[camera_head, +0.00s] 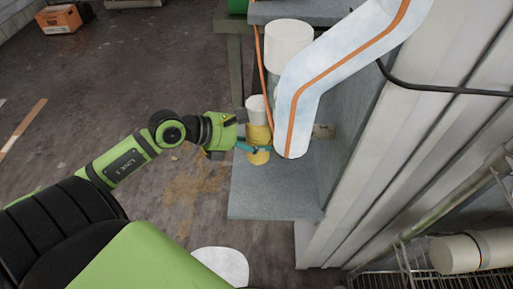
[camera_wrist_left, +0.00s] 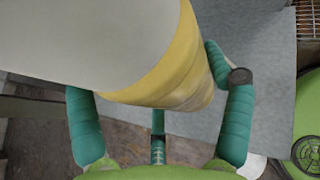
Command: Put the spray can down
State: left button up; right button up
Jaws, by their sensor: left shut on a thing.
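The spray can (camera_head: 259,134) is yellow with a white upper part. It stands roughly upright at the grey step-like surface (camera_head: 272,197); I cannot tell whether its base touches it. My left gripper (camera_head: 257,149) comes in from the left and is shut on the can's lower yellow part. In the left wrist view the can (camera_wrist_left: 185,75) fills the upper middle, its white part toward the upper left. The teal fingers of my left gripper (camera_wrist_left: 150,80) lie on both sides of it. My right gripper is not in view.
A white cylinder (camera_head: 288,42) stands behind the can. A thick white pipe with an orange stripe (camera_head: 335,62) passes close on the right. A pale ribbed wall (camera_head: 395,150) rises farther right. The front of the grey surface is clear. An orange box (camera_head: 59,19) is far left.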

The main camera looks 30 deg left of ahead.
pick_arm(q)
notch_tip(320, 180, down, 3)
jog(key=shift+r, duration=0.15)
jog(key=shift+d+f+b, duration=0.1)
jog(key=shift+f+b, duration=0.45)
jog(key=shift+f, duration=1.2)
jog(key=shift+f, duration=0.2)
jog(key=o, duration=1.4)
jog(key=shift+c, duration=0.2)
